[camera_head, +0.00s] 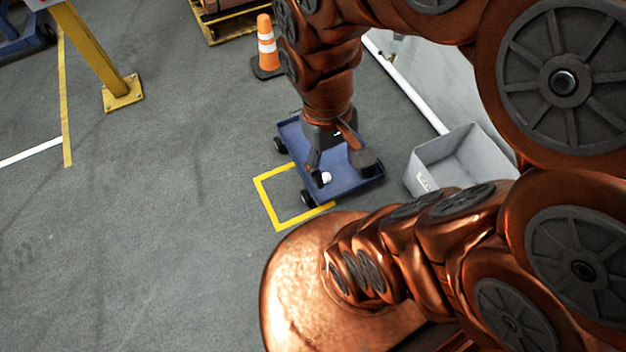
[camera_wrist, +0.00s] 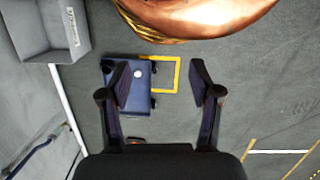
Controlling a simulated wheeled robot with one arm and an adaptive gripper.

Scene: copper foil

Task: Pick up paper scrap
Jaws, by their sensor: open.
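The paper scrap (camera_head: 326,177) is a small white lump on the blue wheeled platform (camera_head: 292,133). In the wrist view the scrap (camera_wrist: 138,74) shows as a white spot on the blue platform (camera_wrist: 141,99), beside the left finger. My gripper (camera_head: 343,180) hangs over the platform, pointing down, with its fingers apart. In the wrist view my gripper (camera_wrist: 160,80) is open, and nothing is held between its fingers. How high the fingertips are above the scrap is hard to tell.
A grey bin (camera_head: 460,158) stands right of the platform. A yellow floor outline (camera_head: 268,205) lies at its front left. An orange cone (camera_head: 266,48) and a yellow post (camera_head: 95,55) stand farther back. The floor at left is mostly clear.

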